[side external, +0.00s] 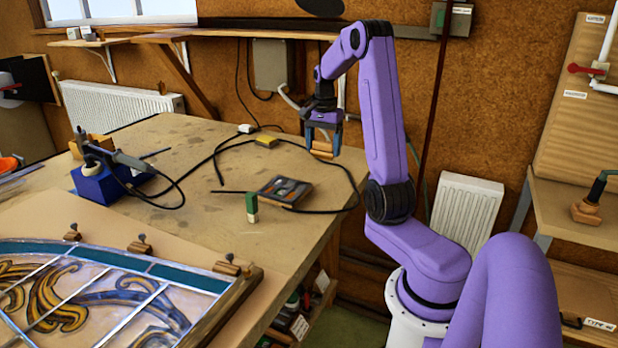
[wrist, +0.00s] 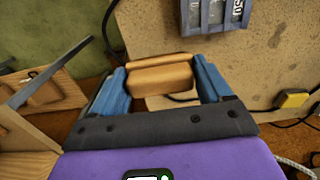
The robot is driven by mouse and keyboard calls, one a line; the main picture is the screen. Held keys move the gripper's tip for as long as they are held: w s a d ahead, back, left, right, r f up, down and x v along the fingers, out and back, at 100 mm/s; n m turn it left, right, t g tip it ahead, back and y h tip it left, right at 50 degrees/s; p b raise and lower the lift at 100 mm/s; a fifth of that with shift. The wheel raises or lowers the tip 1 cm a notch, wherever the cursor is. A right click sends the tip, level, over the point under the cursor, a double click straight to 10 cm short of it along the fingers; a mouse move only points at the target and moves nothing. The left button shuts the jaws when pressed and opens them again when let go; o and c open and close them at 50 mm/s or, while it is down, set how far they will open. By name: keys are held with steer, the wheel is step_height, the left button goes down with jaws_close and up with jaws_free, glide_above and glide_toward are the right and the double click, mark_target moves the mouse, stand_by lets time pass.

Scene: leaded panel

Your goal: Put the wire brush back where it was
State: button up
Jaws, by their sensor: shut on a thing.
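My gripper (side external: 322,138) is at the far right edge of the workbench, with its blue fingers pointing down. It is shut on a wooden block that looks like the wire brush (side external: 321,151). In the wrist view the brush (wrist: 160,78) lies crosswise between the two blue fingers of my gripper (wrist: 165,75). Its bristles cannot be made out. I cannot tell whether it touches the bench or hangs just above it.
The leaded panel (side external: 100,290) lies at the front left.

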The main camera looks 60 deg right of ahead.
steer(key=shift+s+d, duration=0.3)
steer(key=shift+s, duration=0.25)
steer(key=shift+w+d+f, duration=0.1)
steer(key=shift+w+d, duration=0.05)
steer(key=shift+d, duration=0.1)
steer(key=w+d+f, duration=0.8)
steer(key=w+f, duration=0.1)
steer(key=shift+d, duration=0.3)
steer(key=shift+w+d+f, duration=0.15)
steer(key=shift+w+f, duration=0.1)
steer(key=shift+f, duration=1.55)
steer(key=o, duration=0.9)
steer(key=shift+f, duration=0.15)
steer(key=shift+o, duration=0.2)
